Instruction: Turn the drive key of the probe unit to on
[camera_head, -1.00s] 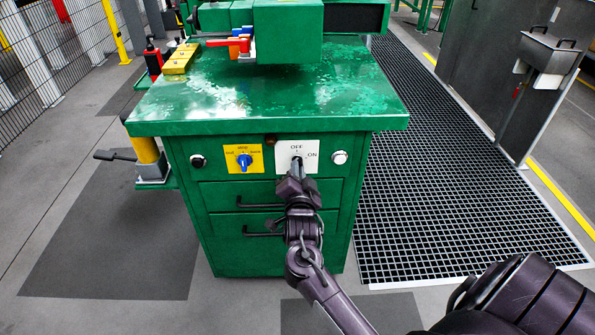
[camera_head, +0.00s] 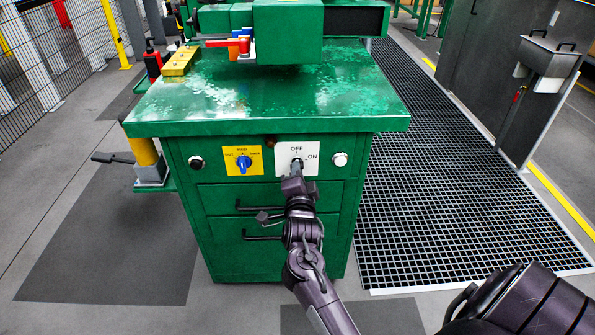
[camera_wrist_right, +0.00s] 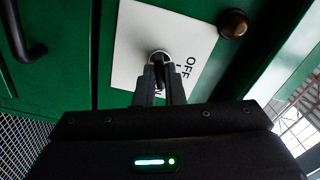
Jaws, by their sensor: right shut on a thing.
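The drive key (camera_head: 296,162) sits in a lock on a white plate (camera_head: 283,167) marked OFF at the top and ON at the right, on the front of the green probe unit (camera_head: 258,265). My right gripper (camera_head: 297,171) reaches the plate from below and is shut on the key. In the right wrist view, the key's dark head (camera_wrist_right: 158,60) is between the two fingertips, in front of the round metal lock. The plate looks tilted there, and the fingers partly cover its ON lettering. The key's exact angle is hard to tell. My left gripper is not in view.
A blue selector knob (camera_head: 243,162) on a yellow plate is left of the key plate. A pale round button (camera_head: 340,159) is to its right. The green tabletop (camera_head: 200,128) overhangs the panel above. Drawer handles (camera_head: 262,208) stick out below. Grating covers the floor at right.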

